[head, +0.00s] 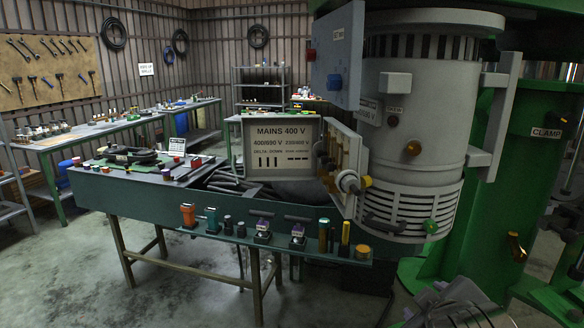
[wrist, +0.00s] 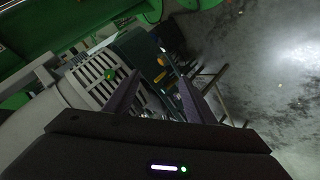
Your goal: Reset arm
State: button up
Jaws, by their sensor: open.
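My gripper (wrist: 158,98) shows in the wrist view with its two dark fingers spread apart and nothing between them. Behind the fingers, the grey slatted motor housing (wrist: 95,80) appears tilted. In the head view the same motor housing (head: 418,130) stands upright at the right, against a green machine frame (head: 500,190). A grey metal part, possibly of my arm, shows at the bottom right of the head view.
An open terminal box (head: 345,165) and a grey panel (head: 338,55) stick out from the motor's side. The concrete floor (head: 60,270) at lower left is clear.

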jog(key=s+a+f+m+g+y, duration=0.1)
jog(key=s+a+f+m+g, duration=0.1)
jog(key=s, duration=0.4)
jog(key=s+a+f+m+g+y, duration=0.2)
jog(key=s+a+m+g, duration=0.1)
jog(key=a, duration=0.4)
jog(key=s+m, duration=0.1)
jog(key=s, duration=0.1)
jog(key=shift+s+f, duration=0.4)
jog(key=shift+a, duration=0.1)
